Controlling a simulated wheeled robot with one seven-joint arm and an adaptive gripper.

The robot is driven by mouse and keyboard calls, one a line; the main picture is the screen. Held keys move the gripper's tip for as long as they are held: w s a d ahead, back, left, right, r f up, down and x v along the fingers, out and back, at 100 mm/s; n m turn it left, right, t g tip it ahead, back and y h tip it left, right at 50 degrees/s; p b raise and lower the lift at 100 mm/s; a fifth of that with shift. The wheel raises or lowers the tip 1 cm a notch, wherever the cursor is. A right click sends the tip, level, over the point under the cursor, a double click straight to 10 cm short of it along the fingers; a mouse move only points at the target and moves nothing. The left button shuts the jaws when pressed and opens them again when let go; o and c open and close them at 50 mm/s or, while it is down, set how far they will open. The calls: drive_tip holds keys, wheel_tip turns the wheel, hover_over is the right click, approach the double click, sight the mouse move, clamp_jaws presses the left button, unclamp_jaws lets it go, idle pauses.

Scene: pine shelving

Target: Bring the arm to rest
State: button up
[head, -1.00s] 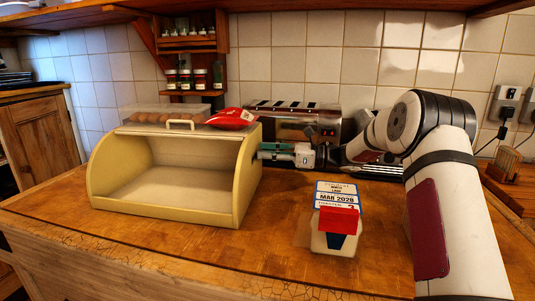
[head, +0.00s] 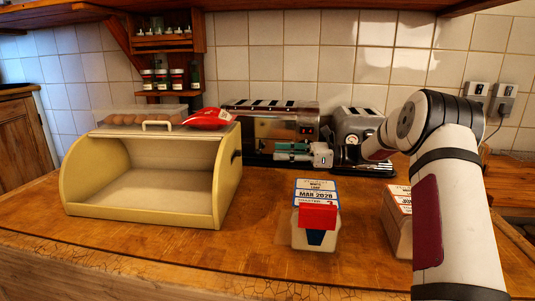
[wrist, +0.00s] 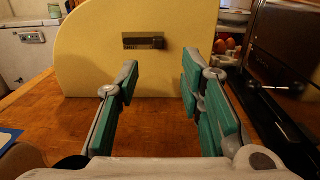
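My gripper (head: 280,152) is in front of the long toaster, to the right of the yellow bread box (head: 222,205), with a gap between them. In the wrist view my gripper (wrist: 158,82) is open, its green-padded fingers wide apart with nothing between them. It faces the bread box's side wall (wrist: 85,50), which carries a dark metal handle or plate (wrist: 143,41). My arm (head: 455,190) reaches in from the right, its elbow raised. The bread box is open at the front and looks empty.
The long toaster (head: 285,128) and a smaller toaster (head: 352,130) stand behind my gripper. A date-labelled carton (head: 316,215) and a second carton (head: 398,212) stand on the wooden counter (head: 270,255).

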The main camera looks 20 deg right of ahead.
drive_tip(key=shift+s+d, duration=0.25)
drive_tip(key=shift+d, duration=0.3)
